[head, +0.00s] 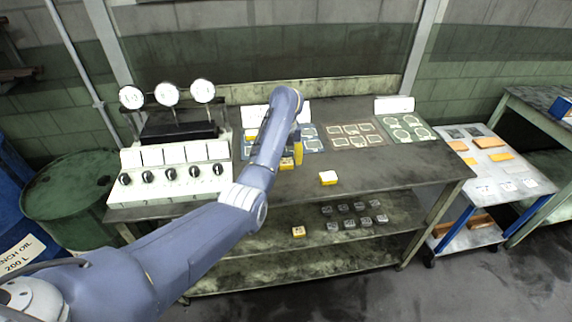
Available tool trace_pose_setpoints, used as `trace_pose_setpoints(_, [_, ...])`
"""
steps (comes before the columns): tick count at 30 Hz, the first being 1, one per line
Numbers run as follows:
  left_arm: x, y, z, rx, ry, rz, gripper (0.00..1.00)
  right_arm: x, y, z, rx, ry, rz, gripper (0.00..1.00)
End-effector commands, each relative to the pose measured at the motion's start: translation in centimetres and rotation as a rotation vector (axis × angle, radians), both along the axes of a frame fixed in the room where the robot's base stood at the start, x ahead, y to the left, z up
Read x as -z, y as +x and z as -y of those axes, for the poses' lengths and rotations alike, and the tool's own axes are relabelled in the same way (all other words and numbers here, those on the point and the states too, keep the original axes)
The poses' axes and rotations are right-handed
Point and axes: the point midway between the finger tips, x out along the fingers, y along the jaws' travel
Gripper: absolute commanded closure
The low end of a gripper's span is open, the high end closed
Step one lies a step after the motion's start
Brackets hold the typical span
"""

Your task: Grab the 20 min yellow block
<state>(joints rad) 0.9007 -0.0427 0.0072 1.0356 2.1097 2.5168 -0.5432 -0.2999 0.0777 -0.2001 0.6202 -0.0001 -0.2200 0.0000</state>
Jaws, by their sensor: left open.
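My left arm reaches from the lower left over the workbench (370,172). Its left gripper (296,150) points down there, mostly hidden behind the wrist, with its jaws open. A yellow patch (298,154) shows right at the gripper; I cannot tell how it sits between the fingers. Another yellow block (287,163) lies just below and left of it. A yellow block with a white top (328,178) stands apart near the bench's front edge. More yellow shows at the back left (250,136). Any "20 min" marking is too small to read. My right gripper is out of view.
A white panel with black knobs (172,172) and round gauges stands at left. Patterned mats (355,134) lie at the back right. The lower shelf holds a yellow block (298,231) and several dark blocks (355,215). A cart (490,170) stands at right. The bench's front right is clear.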

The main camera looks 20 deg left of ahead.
Motion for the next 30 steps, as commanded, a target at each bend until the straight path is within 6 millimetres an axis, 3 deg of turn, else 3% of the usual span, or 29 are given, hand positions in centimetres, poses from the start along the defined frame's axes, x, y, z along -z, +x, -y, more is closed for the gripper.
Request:
trace_pose_setpoints(6, [1.7,0.0,0.0,0.0,0.0,0.0,0.47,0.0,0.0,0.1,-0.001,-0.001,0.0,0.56])
trace_pose_setpoints(16, [1.9,0.0,0.0,0.0,-0.001,0.0,0.45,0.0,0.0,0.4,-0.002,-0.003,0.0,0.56])
trace_pose_setpoints(26, [1.9,0.0,0.0,0.0,0.0,0.0,0.84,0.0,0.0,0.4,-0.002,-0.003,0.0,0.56])
trace_pose_setpoints(30, [2.0,0.0,0.0,0.0,0.0,0.0,0.86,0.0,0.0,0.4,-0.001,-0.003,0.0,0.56])
